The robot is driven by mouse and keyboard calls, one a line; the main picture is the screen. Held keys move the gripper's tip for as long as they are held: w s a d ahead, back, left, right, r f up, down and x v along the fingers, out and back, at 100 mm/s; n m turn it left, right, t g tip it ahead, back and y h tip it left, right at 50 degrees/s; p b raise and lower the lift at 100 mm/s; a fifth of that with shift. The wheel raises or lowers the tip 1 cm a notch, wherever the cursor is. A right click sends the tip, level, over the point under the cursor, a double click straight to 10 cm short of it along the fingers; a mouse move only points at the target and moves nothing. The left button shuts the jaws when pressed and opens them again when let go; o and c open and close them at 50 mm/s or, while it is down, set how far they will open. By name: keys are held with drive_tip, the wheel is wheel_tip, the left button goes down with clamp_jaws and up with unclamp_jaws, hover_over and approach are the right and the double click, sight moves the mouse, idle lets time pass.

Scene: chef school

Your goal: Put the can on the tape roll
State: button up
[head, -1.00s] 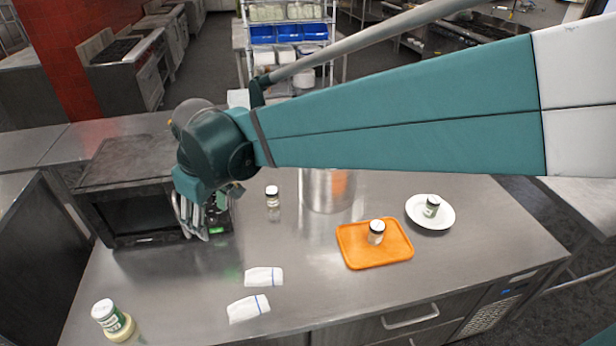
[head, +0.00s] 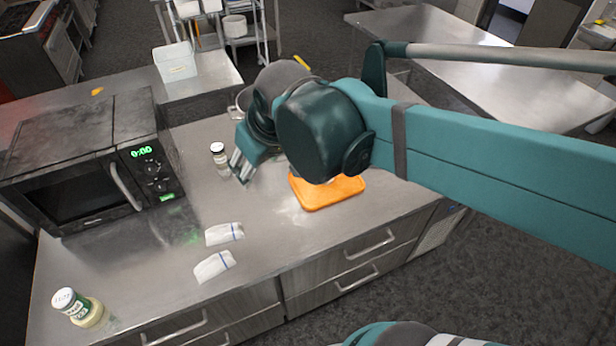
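I cannot make out a clear can or a tape roll in the head view. My gripper (head: 239,168) hangs over the counter, just right of a small jar with a white lid (head: 218,153). Its fingers point down; whether they are apart or closed is not clear, and I see nothing held. An orange tray (head: 332,197) lies right of the gripper, its back part hidden behind my arm. Whatever stands on the tray's hidden part does not show.
A microwave (head: 85,175) stands at the left. Two folded white cloths (head: 224,234) (head: 214,266) lie mid-counter, and a jar with yellowish contents (head: 82,308) stands front left. A metal pot (head: 238,110) is partly hidden behind my gripper.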

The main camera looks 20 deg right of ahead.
drive_tip(key=s+d+f+m+t+h, duration=0.1)
drive_tip(key=s+d+f+m, duration=0.1)
drive_tip(key=s+d, duration=0.5)
drive_tip(key=shift+d+f+m+t, duration=0.25)
drive_tip(key=shift+d+m+t, duration=0.15)
drive_tip(key=shift+d+m, duration=0.6)
drive_tip(key=shift+d, duration=0.2)
wheel_tip(320, 180, down, 8)
drive_tip(key=b, duration=0.8)
drive_tip(key=shift+r, duration=0.1)
